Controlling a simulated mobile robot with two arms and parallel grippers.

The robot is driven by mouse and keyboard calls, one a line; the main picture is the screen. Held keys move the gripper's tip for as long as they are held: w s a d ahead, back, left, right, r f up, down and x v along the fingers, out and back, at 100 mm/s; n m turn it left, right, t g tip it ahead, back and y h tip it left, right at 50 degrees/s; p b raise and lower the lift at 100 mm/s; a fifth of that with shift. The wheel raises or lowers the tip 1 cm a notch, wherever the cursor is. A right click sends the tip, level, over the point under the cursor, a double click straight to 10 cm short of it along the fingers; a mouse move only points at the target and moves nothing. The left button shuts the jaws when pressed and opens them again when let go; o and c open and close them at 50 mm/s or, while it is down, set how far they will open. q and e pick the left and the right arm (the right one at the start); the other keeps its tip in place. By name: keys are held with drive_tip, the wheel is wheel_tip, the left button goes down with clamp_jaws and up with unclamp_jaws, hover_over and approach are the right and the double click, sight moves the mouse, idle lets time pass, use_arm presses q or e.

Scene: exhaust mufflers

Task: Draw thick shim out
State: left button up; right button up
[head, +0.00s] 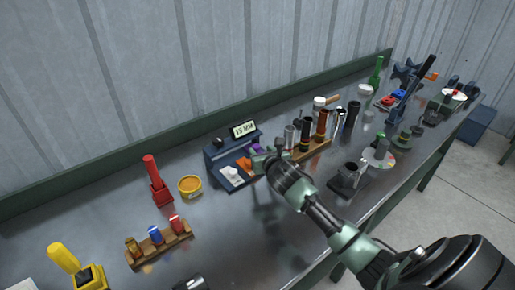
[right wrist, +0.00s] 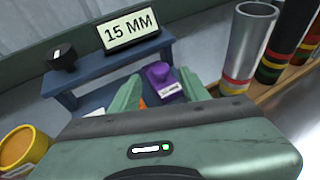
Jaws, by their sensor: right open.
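A blue stand (head: 213,158) holds a 15 MM sign (head: 243,129) and a row of coloured pieces. They are a white piece (head: 232,174), an orange piece (head: 245,163) and a purple piece (head: 257,148). I cannot tell which is the thick shim. My right gripper (head: 264,160) is open at the right end of the stand. In the right wrist view its green fingers (right wrist: 160,90) stand apart. The purple piece (right wrist: 161,83) and an edge of orange (right wrist: 142,101) show between them. The gripper body hides the lower part. My left gripper is not seen.
A wooden rack (head: 312,150) with several banded tubes stands close to the right of the gripper. A yellow tub (head: 190,186), a red upright tool (head: 157,184) and a rack of coloured plugs (head: 160,247) are left of the stand. Bare bench lies in front.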

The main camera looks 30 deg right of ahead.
sight(257, 146)
drive_tip(key=shift+x, duration=2.55)
drive_tip(key=shift+f, duration=0.1)
clamp_jaws()
